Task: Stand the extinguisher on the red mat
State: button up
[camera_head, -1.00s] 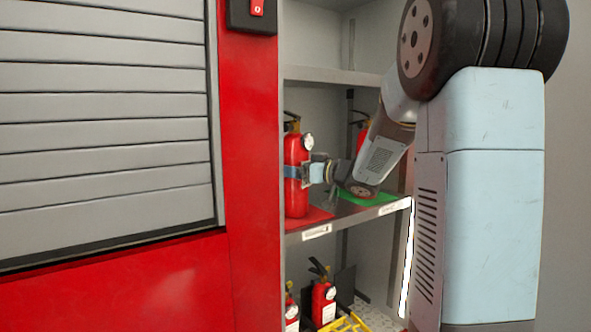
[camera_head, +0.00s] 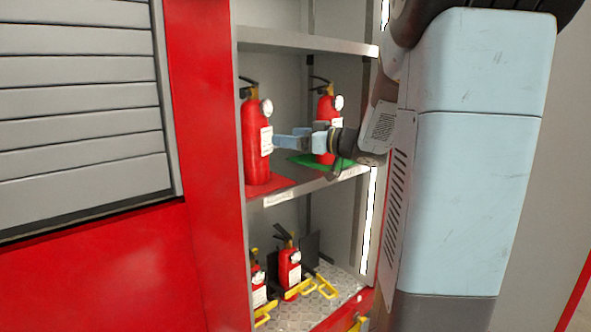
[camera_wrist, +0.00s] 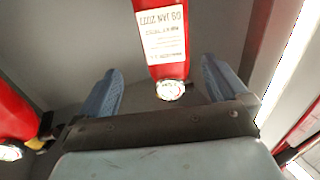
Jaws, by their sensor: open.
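A red extinguisher (camera_head: 253,150) with a white label and round gauge stands upright on the red mat (camera_head: 279,183), on the middle shelf. My gripper (camera_head: 280,141) is open and to its right, fingers pointing at the label. In the wrist view, the extinguisher (camera_wrist: 165,62) lies beyond and between the two spread blue fingers (camera_wrist: 161,80), which look clear of it. Its base is out of that view.
A second extinguisher (camera_head: 325,118) stands on the green mat (camera_head: 309,160), behind my gripper; it seems to show in the wrist view (camera_wrist: 12,112). More extinguishers (camera_head: 290,268) stand in yellow brackets on the lower deck. An upper shelf (camera_head: 290,41) and the red cabinet post (camera_head: 205,150) bound the space.

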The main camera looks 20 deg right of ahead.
jog(key=s+d+r+m+h, duration=0.1)
jog(key=s+d+m+h, duration=0.1)
jog(key=s+m+h, duration=0.85)
jog(key=s+a+f+n+g, duration=0.1)
jog(key=s+a+f+g, duration=0.3)
jog(key=s, duration=0.4)
jog(key=s+a+f+n+g, duration=0.1)
jog(key=s+a+f+g, duration=0.3)
jog(key=s, duration=0.5)
notch_tip(320, 180, down, 3)
jog(key=shift+a+r+n+g, duration=0.1)
jog(key=shift+a+n+g, duration=0.25)
jog(key=shift+a, duration=0.6)
